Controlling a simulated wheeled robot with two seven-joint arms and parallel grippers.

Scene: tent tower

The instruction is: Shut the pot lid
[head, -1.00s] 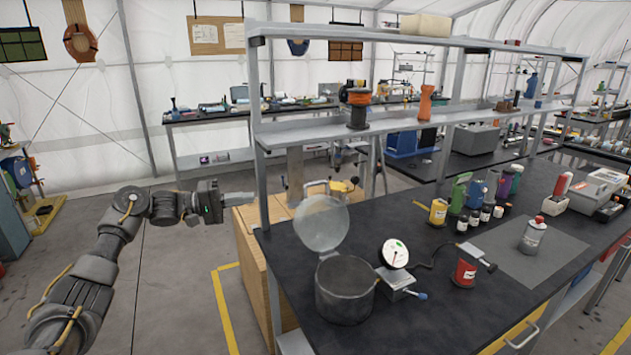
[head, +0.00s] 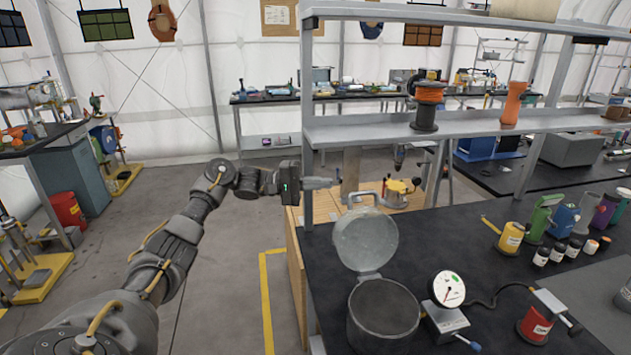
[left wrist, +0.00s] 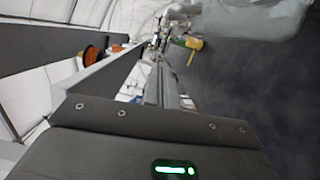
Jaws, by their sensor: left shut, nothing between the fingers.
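The grey metal pot (head: 384,325) stands on the black bench top. Its round, translucent-looking lid (head: 365,240) is hinged at the back and stands open, nearly upright, with a small handle at its top. My left gripper (head: 334,183) is shut and empty, above and left of the lid, near the shelf post. A gap shows between it and the lid handle. In the left wrist view the shut fingers (left wrist: 163,88) point away, and a pale, see-through part of the lid (left wrist: 245,18) shows at the upper right. My right gripper is out of view.
The shelf post (head: 307,120) rises right beside my left gripper. A gauge with a white dial (head: 449,289) stands just right of the pot. A yellow-topped tool (head: 400,190) lies behind the lid. Yellow (head: 510,238) and red (head: 537,322) cans stand farther right.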

